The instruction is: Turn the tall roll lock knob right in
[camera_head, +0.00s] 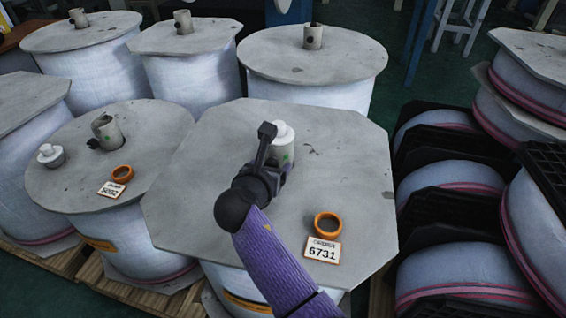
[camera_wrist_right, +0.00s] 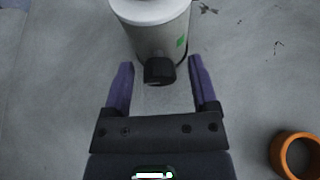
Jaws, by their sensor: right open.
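The tall roll (camera_head: 355,180), tagged 6731, stands in the middle of the head view under a grey eight-sided top board. From the board rises a grey core post (camera_head: 274,150) with a white cap (camera_head: 281,131). In the right wrist view a short black knob (camera_wrist_right: 160,71) sticks out from the side of the post (camera_wrist_right: 158,42). My right gripper (camera_head: 273,157) is over the board, close to the post. In the wrist view the right gripper (camera_wrist_right: 161,70) is open, one finger on each side of the knob, with gaps visible. The head view hides the knob.
An orange ring (camera_head: 328,225) and the 6731 tag (camera_head: 322,249) lie right of my right arm. A neighbouring roll at left carries a post (camera_head: 107,132), a loose white cap (camera_head: 50,155) and a 5092 tag (camera_head: 111,189). Stacked rolls (camera_head: 455,190) stand at right.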

